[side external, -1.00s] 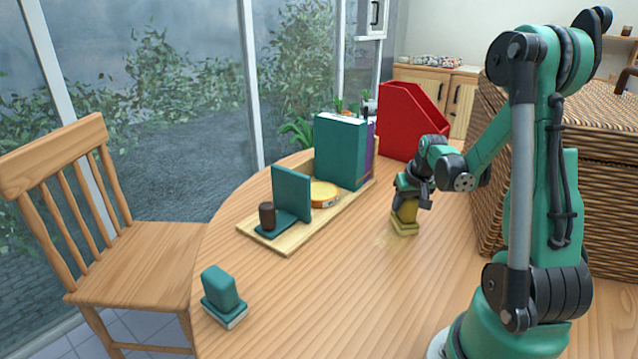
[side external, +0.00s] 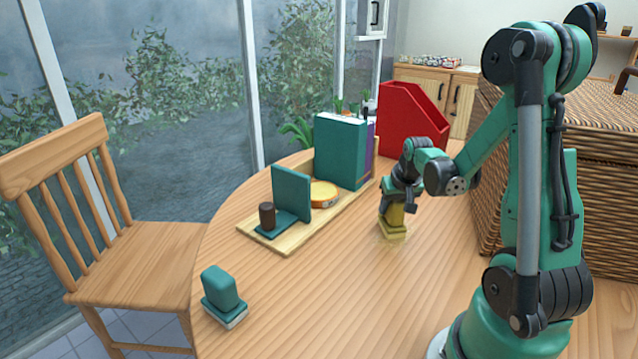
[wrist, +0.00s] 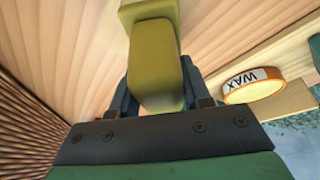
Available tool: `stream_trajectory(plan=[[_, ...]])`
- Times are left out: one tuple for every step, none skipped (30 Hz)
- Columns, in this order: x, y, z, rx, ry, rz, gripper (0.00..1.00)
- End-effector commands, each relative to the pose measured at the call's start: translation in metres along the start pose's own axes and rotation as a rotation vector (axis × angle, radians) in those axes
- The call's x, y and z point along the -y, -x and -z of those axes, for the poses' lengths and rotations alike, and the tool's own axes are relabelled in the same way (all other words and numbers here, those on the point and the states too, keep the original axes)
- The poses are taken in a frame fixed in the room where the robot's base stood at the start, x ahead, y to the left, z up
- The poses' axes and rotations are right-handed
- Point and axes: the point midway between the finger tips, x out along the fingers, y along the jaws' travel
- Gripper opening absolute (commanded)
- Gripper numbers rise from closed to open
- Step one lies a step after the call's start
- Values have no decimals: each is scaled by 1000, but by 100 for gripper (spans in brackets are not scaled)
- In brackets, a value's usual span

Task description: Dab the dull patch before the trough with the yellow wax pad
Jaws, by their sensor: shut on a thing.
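The yellow wax pad (side external: 393,231) is gripped upright by its block in my gripper (side external: 398,207), its wider base at or just above the table; I cannot tell if it touches. In the wrist view the pad (wrist: 155,62) sits between the fingers of my gripper (wrist: 158,92). A faint dull patch (side external: 382,240) shows at the pad's base, mostly hidden by it. The wooden trough (side external: 285,247), a shallow tray, lies behind and left of the pad, apart from it.
The trough holds a teal bookend (side external: 291,192), a brown cylinder (side external: 267,216), a yellow wax tin (side external: 324,193) and a teal book (side external: 340,151). A red file holder (side external: 408,120) stands behind. A teal block (side external: 221,290) sits front left. The front table is clear.

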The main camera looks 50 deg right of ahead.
Motion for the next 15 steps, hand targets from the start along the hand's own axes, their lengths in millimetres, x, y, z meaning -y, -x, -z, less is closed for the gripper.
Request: stream_trajectory(plan=[[4, 1, -3, 0, 3, 1, 0], [6, 2, -5, 0, 4, 0, 0], [8, 3, -7, 0, 3, 0, 0], [10, 4, -9, 0, 3, 0, 0], [12, 5, -11, 0, 3, 1, 0], [15, 6, -13, 0, 3, 1, 0], [17, 6, -15, 0, 2, 1, 0], [19, 7, -17, 0, 3, 1, 0], [22, 8, -19, 0, 4, 1, 0], [23, 9, -21, 0, 3, 1, 0], [25, 9, -22, 0, 3, 1, 0], [28, 10, -25, 0, 4, 1, 0], [30, 11, -27, 0, 4, 1, 0], [31, 12, -28, 0, 3, 1, 0], [34, 13, -31, 0, 3, 1, 0]])
